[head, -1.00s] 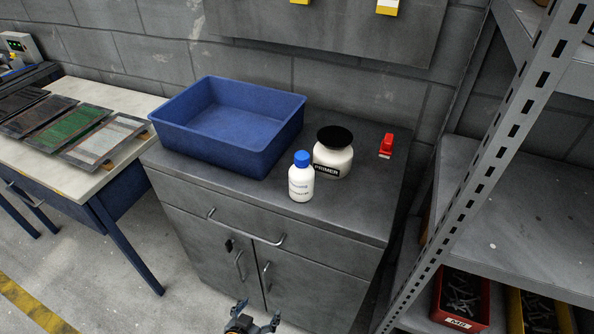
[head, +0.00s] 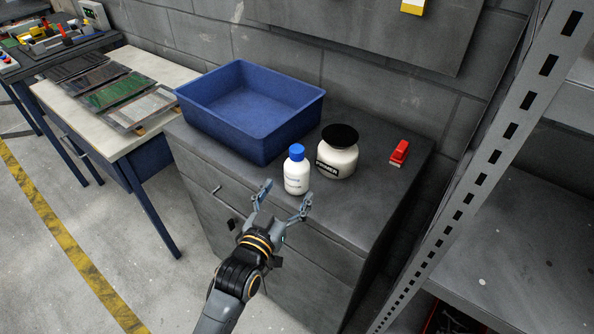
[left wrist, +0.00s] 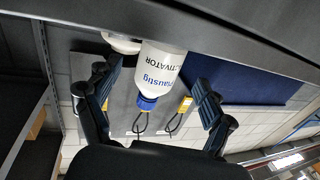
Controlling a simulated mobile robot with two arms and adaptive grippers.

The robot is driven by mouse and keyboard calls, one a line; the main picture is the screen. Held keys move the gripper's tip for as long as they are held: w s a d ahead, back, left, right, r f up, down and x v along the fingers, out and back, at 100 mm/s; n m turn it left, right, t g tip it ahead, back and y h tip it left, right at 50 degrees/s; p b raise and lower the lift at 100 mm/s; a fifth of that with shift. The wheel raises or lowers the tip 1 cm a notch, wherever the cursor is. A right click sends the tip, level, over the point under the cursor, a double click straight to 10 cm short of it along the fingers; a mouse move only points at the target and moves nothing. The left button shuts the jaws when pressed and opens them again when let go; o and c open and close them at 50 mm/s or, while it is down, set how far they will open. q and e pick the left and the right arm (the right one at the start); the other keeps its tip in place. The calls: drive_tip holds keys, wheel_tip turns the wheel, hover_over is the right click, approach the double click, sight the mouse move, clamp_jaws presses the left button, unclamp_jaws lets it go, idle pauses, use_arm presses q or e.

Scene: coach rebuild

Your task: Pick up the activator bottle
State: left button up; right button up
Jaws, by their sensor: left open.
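The activator bottle (head: 297,172), white with a blue cap, stands upright near the front edge of the grey cabinet top. In the left wrist view the activator bottle (left wrist: 160,70) shows upside down, with "ACTIVATOR" on its label, between the fingers. My left gripper (head: 284,200) is open and empty, just in front of the bottle, at the cabinet's front edge. It also shows open in the left wrist view (left wrist: 160,90). I see no contact between the fingers and the bottle. My right gripper is in neither view.
A white primer jar (head: 338,158) with a black lid stands close to the bottle's right. A blue bin (head: 255,140) is behind left. A small red object (head: 399,152) lies to the right. A metal shelf post (head: 490,140) rises at the right.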

sight(292, 183)
use_arm(q)
drive_tip(key=p+x, duration=0.1)
drive_tip(key=x, duration=0.4)
drive_tip(key=shift+w+d+r, duration=0.1)
drive_tip(key=shift+w+d, duration=0.05)
drive_tip(key=shift+w, duration=0.25)
drive_tip(key=c, duration=1.3)
drive_tip(key=shift+c, duration=0.8)
drive_tip(key=shift+r, duration=0.15)
